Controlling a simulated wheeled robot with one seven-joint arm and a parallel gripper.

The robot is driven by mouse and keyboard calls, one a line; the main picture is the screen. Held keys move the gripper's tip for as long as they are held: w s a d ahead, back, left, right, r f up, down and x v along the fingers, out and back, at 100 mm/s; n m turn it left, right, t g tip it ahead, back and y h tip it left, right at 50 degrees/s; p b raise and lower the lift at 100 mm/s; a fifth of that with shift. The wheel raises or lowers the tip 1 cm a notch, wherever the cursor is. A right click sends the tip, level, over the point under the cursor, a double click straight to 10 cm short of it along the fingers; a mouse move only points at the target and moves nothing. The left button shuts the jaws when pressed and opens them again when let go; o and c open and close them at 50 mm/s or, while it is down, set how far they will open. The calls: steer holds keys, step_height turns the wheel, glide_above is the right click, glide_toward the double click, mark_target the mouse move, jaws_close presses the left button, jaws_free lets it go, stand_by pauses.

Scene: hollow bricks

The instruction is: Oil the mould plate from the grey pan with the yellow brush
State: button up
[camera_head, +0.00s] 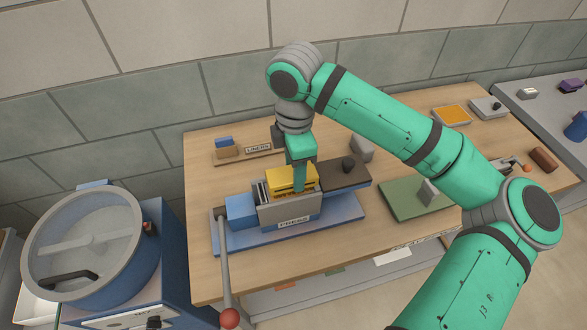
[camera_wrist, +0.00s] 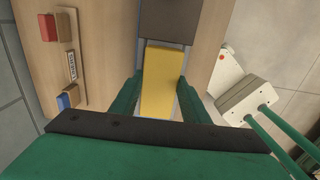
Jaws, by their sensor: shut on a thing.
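My gripper (camera_head: 301,178) points down over the grey labelled mould box (camera_head: 291,213) in the head view. Its fingers are shut on a yellow block-like piece (camera_head: 284,181), which I take for the yellow brush. It also shows between the fingers in the wrist view (camera_wrist: 160,80). The yellow piece is at the top of the mould box; whether it touches a plate inside is hidden. A grey-rimmed pan with an orange fill (camera_head: 451,116) is at the back right of the table, apart from my gripper.
A blue block (camera_head: 241,210) and a dark plate with a black knob (camera_head: 345,174) flank the mould box on a blue base (camera_head: 330,228). A red-knobbed lever (camera_head: 226,270) stands in front. A green mat (camera_head: 400,203) lies right, a drum machine (camera_head: 85,240) left.

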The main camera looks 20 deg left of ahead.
steer(key=shift+s+a, duration=0.4)
steer(key=shift+a, duration=0.2)
steer(key=shift+w+d, duration=0.1)
stand_by(0.5)
steer(key=shift+w+d, duration=0.35)
steer(key=shift+d, duration=0.25)
steer(key=shift+a, duration=0.1)
steer(key=shift+s+a, duration=0.45)
steer(key=shift+a, duration=0.15)
steer(key=shift+w+d, duration=0.1)
stand_by(0.4)
